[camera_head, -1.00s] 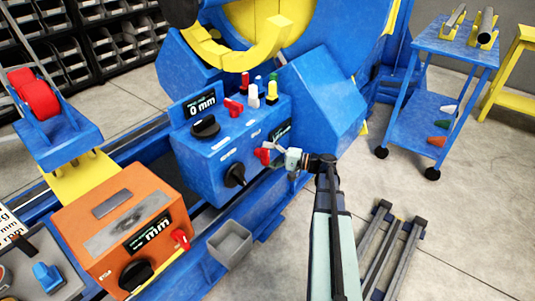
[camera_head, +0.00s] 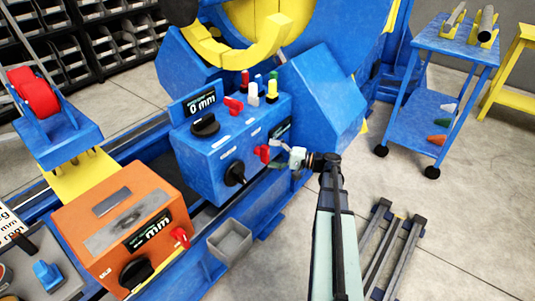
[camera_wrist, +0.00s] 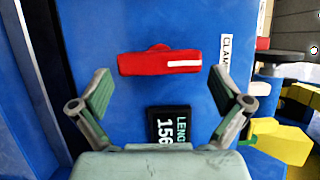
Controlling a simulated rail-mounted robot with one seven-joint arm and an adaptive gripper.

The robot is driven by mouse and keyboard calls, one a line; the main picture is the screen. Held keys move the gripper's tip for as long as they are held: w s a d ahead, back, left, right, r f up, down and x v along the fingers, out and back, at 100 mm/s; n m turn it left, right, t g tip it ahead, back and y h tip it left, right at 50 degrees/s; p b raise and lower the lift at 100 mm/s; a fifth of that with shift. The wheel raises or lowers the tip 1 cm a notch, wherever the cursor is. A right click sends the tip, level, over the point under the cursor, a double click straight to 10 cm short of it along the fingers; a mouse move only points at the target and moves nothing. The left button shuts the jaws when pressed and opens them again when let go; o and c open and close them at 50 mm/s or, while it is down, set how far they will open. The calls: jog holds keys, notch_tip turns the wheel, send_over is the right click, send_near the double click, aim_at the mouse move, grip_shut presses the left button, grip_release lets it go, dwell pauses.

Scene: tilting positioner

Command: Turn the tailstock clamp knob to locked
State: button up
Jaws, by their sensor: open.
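The clamp knob (camera_wrist: 158,64) is a red bar handle on the face of the blue control box. It lies level in the wrist view, its white mark toward the right end. A white label (camera_wrist: 224,45), partly readable as "CLAM", is to its right. The knob also shows in the head view (camera_head: 262,153). My gripper (camera_wrist: 160,88) is open and empty, its fingers spread wide below and to either side of the knob, with no visible contact. In the head view my gripper (camera_head: 282,155) is just right of the knob.
Below the knob is a length display (camera_wrist: 170,126). The blue control box (camera_head: 212,178) also carries black knobs (camera_head: 234,173), another red handle (camera_head: 233,105) and several coloured buttons. An orange box (camera_head: 118,225) and a grey bin (camera_head: 230,241) stand nearby. Floor at right is partly clear.

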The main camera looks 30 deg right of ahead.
jog(key=v, duration=1)
jog(key=shift+s, duration=0.15)
jog(key=shift+d, duration=0.1)
jog(key=s+a+f+n+g+h, duration=0.1)
jog(key=s+a+f+g+h, duration=0.1)
jog(key=s+a+f+g, duration=0.8)
jog(key=s+a+f+g+h, duration=0.2)
jog(key=s+a+f+g, duration=0.2)
jog(key=s+a+f, duration=0.75)
jog(key=s+a+f+n+g+h, duration=0.2)
jog(key=s+a+f+g+h, duration=0.15)
jog(key=s, duration=0.35)
jog(key=s+a+f+n+g+h, duration=0.2)
jog(key=s+n+g+h, duration=0.15)
jog(key=s, duration=0.35)
jog(key=s+a+f+n+g+h, duration=0.2)
jog(key=s+f+g, duration=0.15)
jog(key=s, duration=0.35)
jog(key=w+r+t+p, duration=0.2)
jog(key=r+p, duration=0.6)
jog(key=p, duration=0.5)
jog(key=w+r+t+p, duration=0.2)
jog(key=r+p, duration=0.6)
jog(key=p, duration=0.6)
jog(key=shift+w+r+t, duration=0.2)
jog(key=shift+r+t, duration=0.15)
jog(key=shift+t, duration=0.5)
